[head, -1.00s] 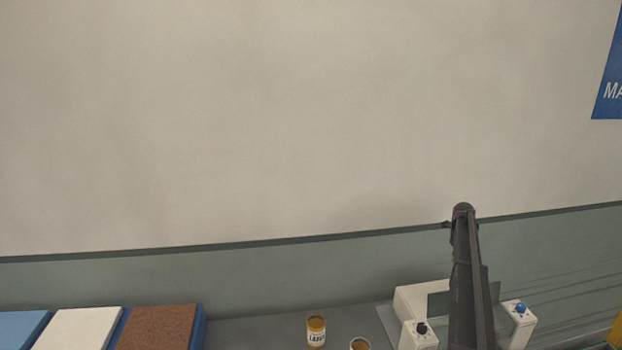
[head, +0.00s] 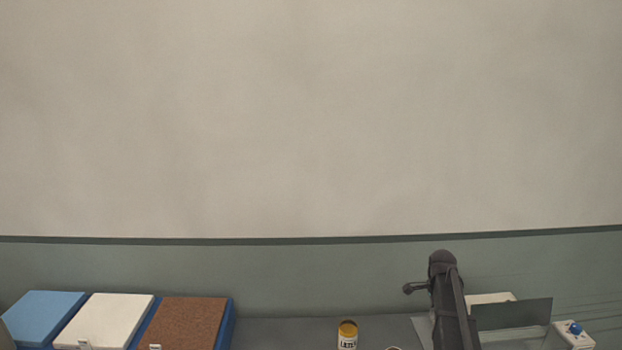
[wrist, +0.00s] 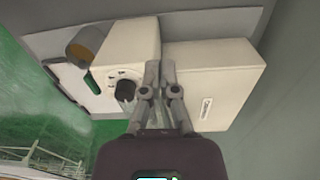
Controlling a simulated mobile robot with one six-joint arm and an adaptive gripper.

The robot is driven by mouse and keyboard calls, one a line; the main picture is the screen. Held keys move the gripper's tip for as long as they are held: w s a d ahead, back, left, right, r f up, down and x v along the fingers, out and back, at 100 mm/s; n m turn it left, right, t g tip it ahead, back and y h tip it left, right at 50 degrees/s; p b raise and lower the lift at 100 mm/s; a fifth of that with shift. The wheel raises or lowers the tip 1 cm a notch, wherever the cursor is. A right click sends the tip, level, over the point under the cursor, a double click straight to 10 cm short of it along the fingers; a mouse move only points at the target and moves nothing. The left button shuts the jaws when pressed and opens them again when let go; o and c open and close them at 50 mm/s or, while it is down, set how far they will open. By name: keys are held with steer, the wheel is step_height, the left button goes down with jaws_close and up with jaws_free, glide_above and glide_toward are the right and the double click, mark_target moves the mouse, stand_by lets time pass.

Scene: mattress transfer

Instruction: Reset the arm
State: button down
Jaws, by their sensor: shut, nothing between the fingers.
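My gripper (wrist: 160,72) is shut and empty in the wrist view. Its fingertips lie in front of a white device with a black knob (wrist: 125,90), and I cannot tell whether they touch it. In the head view my dark arm rises at the lower right and hides part of the white device behind it; I cannot make out the gripper there.
A blue slab (head: 42,315), a white slab (head: 105,318) and a brown slab (head: 185,322) lie at the lower left. A yellow labelled can (head: 347,336) stands on the grey bench (head: 280,330). A blue-knobbed white unit (head: 574,334) stands at right.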

steer(key=s+a+f+n+b, duration=0.3)
steer(key=s+a+f+n, duration=0.1)
steer(key=s+a+n, duration=0.5)
steer(key=s+a+f+n+b, duration=0.4)
steer(key=s+a+n, duration=0.5)
steer(key=s+a, duration=0.2)
steer(key=shift+s+a, duration=0.3)
steer(key=shift+s, duration=0.35)
